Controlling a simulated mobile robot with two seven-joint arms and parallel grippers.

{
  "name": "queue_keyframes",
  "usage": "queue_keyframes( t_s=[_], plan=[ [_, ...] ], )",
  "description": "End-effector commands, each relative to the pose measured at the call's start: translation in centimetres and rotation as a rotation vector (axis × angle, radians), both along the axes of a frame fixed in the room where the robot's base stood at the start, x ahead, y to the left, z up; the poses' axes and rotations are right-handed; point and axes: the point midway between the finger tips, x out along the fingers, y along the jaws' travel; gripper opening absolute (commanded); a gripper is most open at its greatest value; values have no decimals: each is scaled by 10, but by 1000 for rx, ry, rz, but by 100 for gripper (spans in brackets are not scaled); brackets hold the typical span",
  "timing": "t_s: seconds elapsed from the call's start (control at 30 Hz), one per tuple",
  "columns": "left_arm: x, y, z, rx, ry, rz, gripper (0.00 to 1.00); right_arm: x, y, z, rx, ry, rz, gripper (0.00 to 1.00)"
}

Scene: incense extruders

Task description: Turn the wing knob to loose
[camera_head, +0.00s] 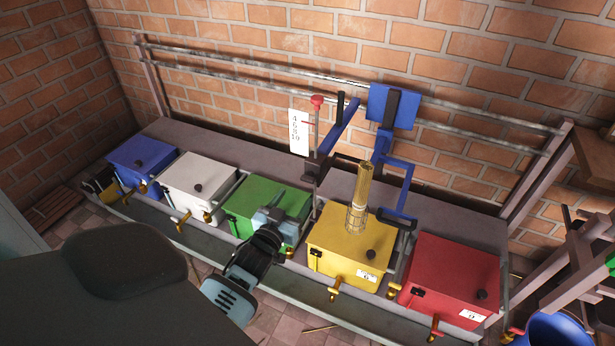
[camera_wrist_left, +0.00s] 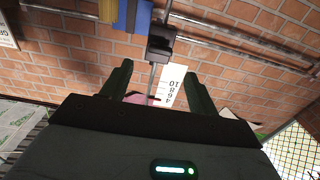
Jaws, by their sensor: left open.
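No wing knob can be made out for certain in either view. A scale card with printed numbers (camera_head: 299,132) stands beside an upright post with a red top (camera_head: 317,101) behind the green box (camera_head: 240,203). My left gripper (camera_head: 286,203) is over the green box, in front of that post, open and empty. In the left wrist view its two dark fingers (camera_wrist_left: 158,73) are spread, with the card (camera_wrist_left: 175,82) and a dark clamp-like block (camera_wrist_left: 160,42) showing between and beyond them. A pinkish part low between the fingers is mostly hidden. My right gripper is not seen.
Blue (camera_head: 142,157), white (camera_head: 197,180), yellow (camera_head: 350,240) and red (camera_head: 452,275) boxes line the bench with brass fittings in front. A wire-caged brass column (camera_head: 361,190) stands on the yellow box beside a blue frame (camera_head: 403,190). Metal rails (camera_head: 250,72) run along the brick wall.

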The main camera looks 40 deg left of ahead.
Motion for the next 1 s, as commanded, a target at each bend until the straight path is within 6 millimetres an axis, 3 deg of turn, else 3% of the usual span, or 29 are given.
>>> queue_keyframes(
  t_s=[0.53,1.0],
  plan=[
    [65,16,0,2,0,-1,60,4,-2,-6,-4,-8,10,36],
    [75,18,0,2,0,-1,59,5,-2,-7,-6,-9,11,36]
  ],
)
